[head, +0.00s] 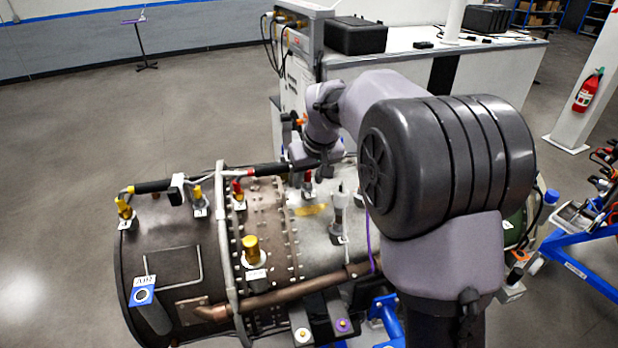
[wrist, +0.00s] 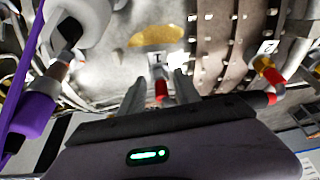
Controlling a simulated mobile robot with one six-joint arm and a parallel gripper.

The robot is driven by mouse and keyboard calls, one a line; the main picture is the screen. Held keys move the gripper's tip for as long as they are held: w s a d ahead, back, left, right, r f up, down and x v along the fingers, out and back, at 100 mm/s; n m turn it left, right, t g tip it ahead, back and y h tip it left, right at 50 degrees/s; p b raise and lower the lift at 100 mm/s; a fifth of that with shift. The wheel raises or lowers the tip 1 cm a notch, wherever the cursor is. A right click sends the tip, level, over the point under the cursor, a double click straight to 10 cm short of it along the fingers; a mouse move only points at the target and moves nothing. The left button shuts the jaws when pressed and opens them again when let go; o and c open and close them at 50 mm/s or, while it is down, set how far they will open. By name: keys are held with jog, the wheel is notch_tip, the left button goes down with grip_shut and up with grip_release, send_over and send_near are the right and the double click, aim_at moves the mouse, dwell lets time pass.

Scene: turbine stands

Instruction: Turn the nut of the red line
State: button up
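A red nut (head: 307,178) stands on the upper side of the turbine casing (head: 180,250), just below my gripper (head: 312,165) in the head view. In the wrist view the red nut (wrist: 161,90) shows between the two grey fingers of my gripper (wrist: 158,88), with a white tag marked 1 behind it. The fingers are apart, with gaps on both sides of the nut. A second red fitting (head: 238,190) sits farther left; in the wrist view this fitting (wrist: 268,72) is red and yellow beside a tag marked 2. The nut's lower part is partly hidden.
A black-sleeved pipe (head: 270,169) runs close beside my gripper. A grey canister (head: 339,215) stands near, with a purple strap (head: 370,240); a purple sleeve (wrist: 32,115) is at left in the wrist view. Yellow-capped fittings (head: 251,249) stick up farther left.

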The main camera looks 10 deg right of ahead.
jog(key=shift+r, duration=0.1)
jog(key=p+v, duration=0.3)
jog(key=v, duration=1.4)
jog(key=shift+s+r, duration=0.1)
